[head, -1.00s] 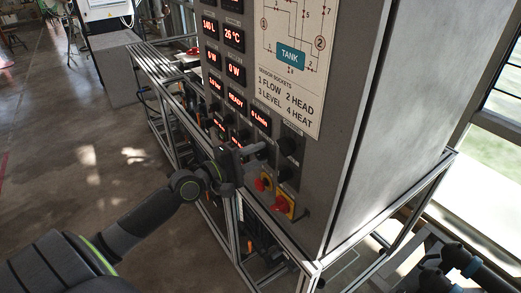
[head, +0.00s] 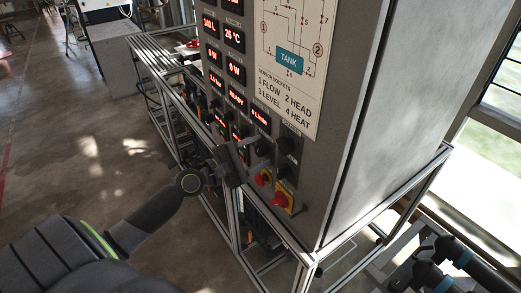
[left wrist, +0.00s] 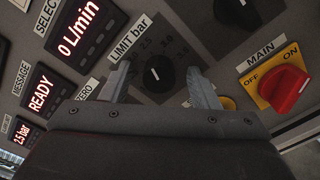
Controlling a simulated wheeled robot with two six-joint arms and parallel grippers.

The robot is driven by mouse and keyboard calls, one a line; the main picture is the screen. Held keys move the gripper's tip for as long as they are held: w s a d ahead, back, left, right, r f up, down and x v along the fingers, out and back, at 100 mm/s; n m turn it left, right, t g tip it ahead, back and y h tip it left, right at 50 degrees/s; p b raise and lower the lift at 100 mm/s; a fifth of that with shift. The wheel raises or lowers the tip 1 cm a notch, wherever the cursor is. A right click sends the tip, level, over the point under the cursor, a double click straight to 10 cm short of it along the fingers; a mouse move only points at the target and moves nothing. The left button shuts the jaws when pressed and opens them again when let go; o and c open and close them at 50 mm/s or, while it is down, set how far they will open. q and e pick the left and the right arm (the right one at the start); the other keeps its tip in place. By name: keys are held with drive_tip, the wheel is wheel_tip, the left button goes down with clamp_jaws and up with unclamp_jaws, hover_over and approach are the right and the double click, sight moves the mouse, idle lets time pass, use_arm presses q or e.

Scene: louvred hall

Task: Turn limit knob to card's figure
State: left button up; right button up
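The limit knob (left wrist: 158,73) is round and black with a white pointer mark. It sits on a dark dial plate beside the "LIMIT bar" label (left wrist: 130,38). The dial figures are small and partly hidden; one looks like 2.5. My left gripper (left wrist: 159,86) is open, with one finger on each side of the knob and a gap on both sides. In the head view the left gripper (head: 260,160) is at the lower part of the panel, by the black knobs. I see no card with a figure. My right gripper is not in view.
A red main switch (left wrist: 285,89) on a yellow plate is right of the knob. Another black knob (left wrist: 232,8) is above. Lit displays, including "0 L/min" (left wrist: 80,28) and "READY" (left wrist: 41,88), are to the left. A metal frame (head: 306,262) runs below the panel.

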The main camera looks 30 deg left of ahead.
use_arm(q)
drive_tip(key=shift+s+a+f, duration=0.1)
drive_tip(key=shift+s+a, duration=0.15)
drive_tip(key=shift+s, duration=0.2)
drive_tip(key=b+v, duration=0.3)
drive_tip(key=v, duration=0.3)
drive_tip(key=shift+b, duration=0.35)
